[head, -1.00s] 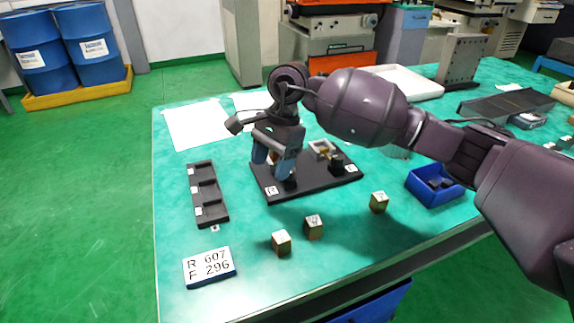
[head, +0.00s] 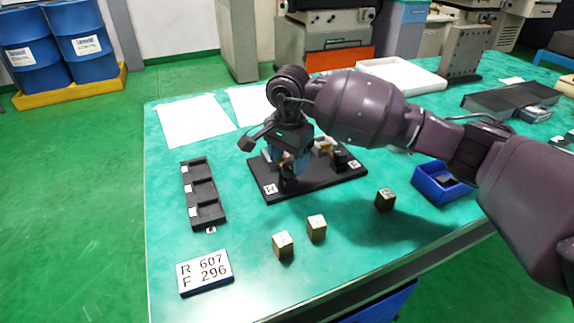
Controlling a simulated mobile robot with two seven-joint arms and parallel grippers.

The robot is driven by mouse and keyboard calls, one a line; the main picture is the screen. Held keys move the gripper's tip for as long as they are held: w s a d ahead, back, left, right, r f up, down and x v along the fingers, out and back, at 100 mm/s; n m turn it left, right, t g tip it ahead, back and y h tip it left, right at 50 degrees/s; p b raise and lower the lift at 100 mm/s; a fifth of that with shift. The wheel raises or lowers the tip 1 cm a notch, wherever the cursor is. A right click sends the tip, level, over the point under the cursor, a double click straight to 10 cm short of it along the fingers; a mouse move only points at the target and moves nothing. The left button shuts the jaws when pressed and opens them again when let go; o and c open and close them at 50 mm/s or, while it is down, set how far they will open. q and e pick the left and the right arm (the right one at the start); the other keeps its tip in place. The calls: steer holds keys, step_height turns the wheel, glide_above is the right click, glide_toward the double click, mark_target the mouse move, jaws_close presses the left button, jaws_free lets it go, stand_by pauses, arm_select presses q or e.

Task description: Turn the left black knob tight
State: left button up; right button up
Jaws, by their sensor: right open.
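A black base plate (head: 330,183) lies on the green table. The left black knob (head: 288,184) stands on its left part, partly hidden by my gripper. My right gripper (head: 287,168) points down over this knob, with its blue-grey fingers open about the knob's top. I cannot tell whether a finger touches it. A second black knob (head: 340,160) stands on the right part of the plate, beside a light metal and brass piece (head: 325,146). My left gripper is not in view.
Three brass-coloured blocks (head: 283,244) stand in front of the plate. A black three-pocket tray (head: 203,195) lies to the left, with a number plate (head: 205,272) in front. A blue bin (head: 440,183) is to the right. White paper sheets (head: 196,121) lie behind.

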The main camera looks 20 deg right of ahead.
steer(key=shift+f, duration=0.95)
steer(key=c, duration=0.9)
